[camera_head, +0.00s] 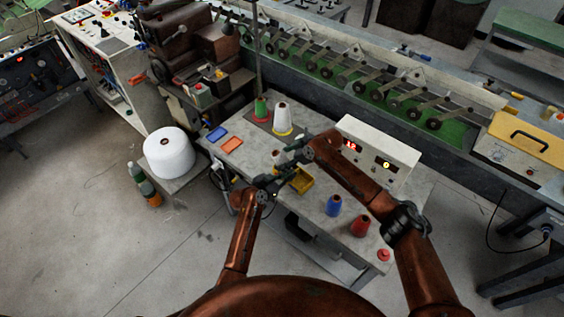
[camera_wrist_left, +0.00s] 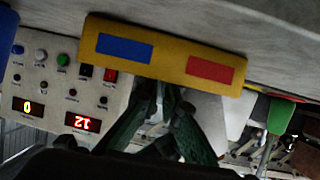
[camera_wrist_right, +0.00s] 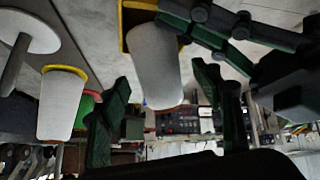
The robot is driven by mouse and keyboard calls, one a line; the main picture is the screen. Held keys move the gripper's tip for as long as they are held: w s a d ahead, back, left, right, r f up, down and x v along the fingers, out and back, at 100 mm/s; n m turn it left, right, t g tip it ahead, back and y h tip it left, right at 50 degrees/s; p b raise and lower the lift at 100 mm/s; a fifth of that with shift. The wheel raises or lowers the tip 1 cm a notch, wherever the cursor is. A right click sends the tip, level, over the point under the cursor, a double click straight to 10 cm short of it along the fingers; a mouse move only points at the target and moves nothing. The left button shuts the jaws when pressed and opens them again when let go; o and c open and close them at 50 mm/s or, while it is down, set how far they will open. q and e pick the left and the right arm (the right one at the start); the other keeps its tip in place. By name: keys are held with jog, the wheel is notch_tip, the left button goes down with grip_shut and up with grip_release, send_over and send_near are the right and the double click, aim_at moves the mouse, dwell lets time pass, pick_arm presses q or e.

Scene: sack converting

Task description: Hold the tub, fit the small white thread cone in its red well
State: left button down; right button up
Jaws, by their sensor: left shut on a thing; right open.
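The yellow tub (camera_head: 304,183) stands on the table. In the left wrist view its side (camera_wrist_left: 169,56) carries a blue and a red patch. My left gripper (camera_head: 284,178) is shut on the tub's wall; its fingers meet it in the left wrist view (camera_wrist_left: 160,92). The small white thread cone (camera_wrist_right: 157,65) stands at the tub in the right wrist view, its base overlapping the tub's edge. It also shows beyond the red patch in the left wrist view (camera_wrist_left: 207,108). How deep it sits is hidden. My right gripper (camera_wrist_right: 172,95) is open around the cone's upper end, apparently without gripping it.
A larger white cone (camera_head: 282,118) and a green cone (camera_head: 260,108) stand behind. Blue (camera_head: 333,205) and red (camera_head: 360,225) cones stand at the right front. A control box (camera_head: 378,150) is close on the right. Blue and orange trays (camera_head: 231,144) lie left.

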jog(key=shift+x, duration=1.35)
jog(key=shift+w+d, duration=0.1)
jog(key=c, duration=1.5)
notch_tip(320, 180, up, 10)
jog(key=shift+r, duration=0.1)
